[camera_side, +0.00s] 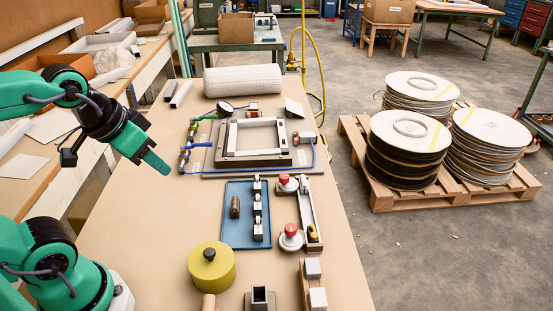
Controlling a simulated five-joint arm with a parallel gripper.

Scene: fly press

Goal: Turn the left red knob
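Two red knobs stand on round pale bases right of the middle of the table. The farther red knob (284,178) sits slightly more to the left, by the upper end of a pale metal bar fixture (307,207). The nearer red knob (291,230) sits by its lower end. My gripper (157,163) hangs in the air over the left side of the table, pointing down and right, well apart from both knobs. Nothing shows in it. Its fingers overlap from this angle, so I cannot tell whether they are open or shut.
A blue tray (232,240) with small metal parts lies left of the knobs. A square metal frame fixture (225,158) with hoses stands behind. A yellow lidded pot (211,281) and small blocks stand in front. The table's left side is clear.

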